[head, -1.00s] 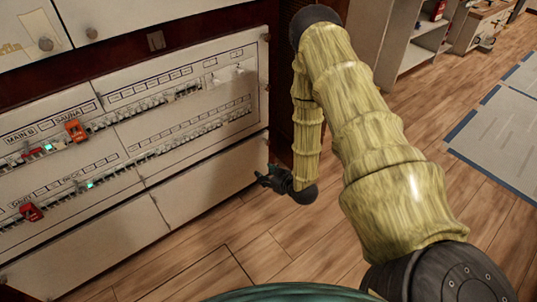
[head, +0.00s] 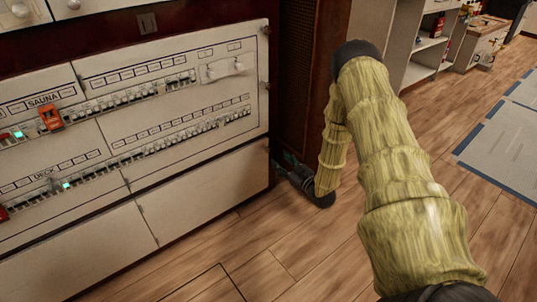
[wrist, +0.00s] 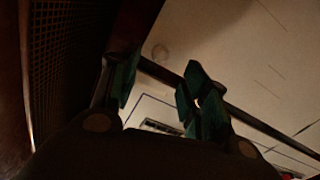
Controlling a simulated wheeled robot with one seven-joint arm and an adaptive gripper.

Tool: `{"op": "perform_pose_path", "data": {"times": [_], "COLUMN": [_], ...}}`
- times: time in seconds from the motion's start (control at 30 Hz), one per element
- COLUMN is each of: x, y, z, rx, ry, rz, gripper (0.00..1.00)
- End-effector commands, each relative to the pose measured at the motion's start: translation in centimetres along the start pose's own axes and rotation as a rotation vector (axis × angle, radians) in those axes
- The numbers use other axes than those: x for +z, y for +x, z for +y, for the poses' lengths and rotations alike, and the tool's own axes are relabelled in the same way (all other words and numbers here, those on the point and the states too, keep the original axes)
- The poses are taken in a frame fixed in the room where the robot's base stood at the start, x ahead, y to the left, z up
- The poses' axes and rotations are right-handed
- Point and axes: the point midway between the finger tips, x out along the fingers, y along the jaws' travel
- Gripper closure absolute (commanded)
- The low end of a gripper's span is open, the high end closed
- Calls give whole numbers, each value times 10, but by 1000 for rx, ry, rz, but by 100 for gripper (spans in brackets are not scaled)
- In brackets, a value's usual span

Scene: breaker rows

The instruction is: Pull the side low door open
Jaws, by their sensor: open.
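The side low door appears to be the plain pale panel (head: 205,192) under the right-hand breaker rows in the head view. It looks flush with the cabinet front. My gripper (head: 283,165) is at the door's right edge, partly hidden by the cabinet corner and dark. In the wrist view its green-padded fingers (wrist: 158,90) are apart with nothing clearly held. I cannot tell whether they touch the door.
Above the door are breaker rows (head: 180,130) with labels and a pale handle-like cover (head: 222,69). The wood floor (head: 300,245) in front is clear. Open shelves (head: 425,45) stand farther back.

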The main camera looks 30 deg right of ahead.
Motion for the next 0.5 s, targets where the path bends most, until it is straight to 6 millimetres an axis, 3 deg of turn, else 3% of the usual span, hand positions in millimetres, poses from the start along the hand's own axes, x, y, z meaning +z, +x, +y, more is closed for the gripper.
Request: {"op": "perform_pose_path", "data": {"times": [0.3,0.5], "x": [3,3], "y": [53,77], "z": [-1,-1], "rx": [0,0], "ry": [0,-1], "rz": [2,0], "gripper": [54,54]}}
